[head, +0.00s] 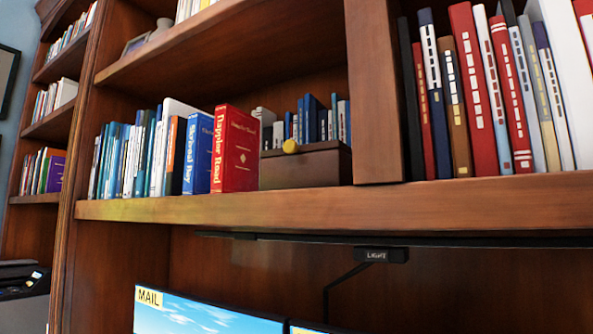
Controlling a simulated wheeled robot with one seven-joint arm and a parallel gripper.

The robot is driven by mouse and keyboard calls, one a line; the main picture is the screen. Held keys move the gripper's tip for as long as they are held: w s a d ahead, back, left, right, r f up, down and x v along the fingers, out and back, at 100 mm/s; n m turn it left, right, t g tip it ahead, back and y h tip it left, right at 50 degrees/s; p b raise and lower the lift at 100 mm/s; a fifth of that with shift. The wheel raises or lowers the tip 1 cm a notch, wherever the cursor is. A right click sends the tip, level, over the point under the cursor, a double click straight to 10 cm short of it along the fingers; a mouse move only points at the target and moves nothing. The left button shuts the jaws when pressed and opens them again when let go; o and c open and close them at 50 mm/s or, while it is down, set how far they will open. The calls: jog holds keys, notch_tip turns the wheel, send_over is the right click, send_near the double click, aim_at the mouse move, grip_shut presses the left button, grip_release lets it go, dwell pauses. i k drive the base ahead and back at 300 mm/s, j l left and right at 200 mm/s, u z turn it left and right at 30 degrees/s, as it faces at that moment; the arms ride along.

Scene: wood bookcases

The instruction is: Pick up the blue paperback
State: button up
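A blue book (198,153) with white lettering stands upright on the middle shelf of the bookcase in the head view. It is the clearest match for the blue paperback. A red book (236,150) with white lettering stands close on its right. A dark book with an orange part (175,155) stands close on its left. The blue book's back and far side are hidden. Several thinner blue and teal books (120,160) stand further left in the same row. My gripper is not in view.
A brown box (308,167) with a yellow knob sits right of the red book, with small books above it. A vertical divider (373,90) separates a right section packed with books.

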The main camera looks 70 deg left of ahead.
aim_at(198, 163)
jog(key=u, duration=2.7)
